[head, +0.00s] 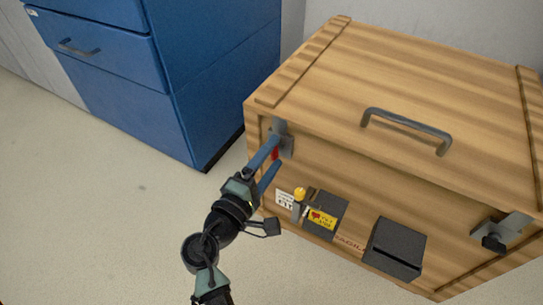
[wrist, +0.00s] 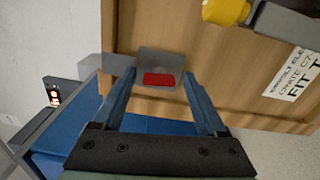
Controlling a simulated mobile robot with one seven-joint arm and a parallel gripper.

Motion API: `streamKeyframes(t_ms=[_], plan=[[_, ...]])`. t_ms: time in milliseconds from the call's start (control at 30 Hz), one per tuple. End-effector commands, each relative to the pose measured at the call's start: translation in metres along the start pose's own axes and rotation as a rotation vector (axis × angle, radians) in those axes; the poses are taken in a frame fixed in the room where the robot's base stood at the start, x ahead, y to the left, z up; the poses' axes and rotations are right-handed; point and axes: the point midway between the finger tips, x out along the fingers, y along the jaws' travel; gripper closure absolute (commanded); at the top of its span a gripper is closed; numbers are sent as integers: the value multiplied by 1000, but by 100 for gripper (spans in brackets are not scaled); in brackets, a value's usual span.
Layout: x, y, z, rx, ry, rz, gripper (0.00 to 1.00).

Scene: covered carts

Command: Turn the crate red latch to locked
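The wooden crate (head: 400,85) stands on the floor with its lid down. A red latch (head: 275,153) sits on a grey metal plate at the crate's upper left front corner. In the wrist view the red latch (wrist: 159,79) is a small red bar lying level across the grey plate (wrist: 160,60). My gripper (head: 273,158) is at this corner, its fingers partly covering the latch. In the wrist view my gripper (wrist: 158,77) is open, with one finger on each side of the latch and nothing clearly gripped. Whether the fingertips touch the plate I cannot tell.
A second latch (head: 497,235) with a dark knob is at the crate's right front. A yellow knob (head: 299,194), a dark box (head: 326,213) and a dark slotted box (head: 395,248) stick out of the front. A blue cabinet (head: 215,70) stands left. Floor at left is clear.

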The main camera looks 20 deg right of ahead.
Motion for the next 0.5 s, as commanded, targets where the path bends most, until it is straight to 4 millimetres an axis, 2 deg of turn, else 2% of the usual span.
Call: streamKeyframes(t_ms=[333,500], plan=[[-2,1,0,0,0,1,20],[-23,4,0,-2,4,-1,20]])
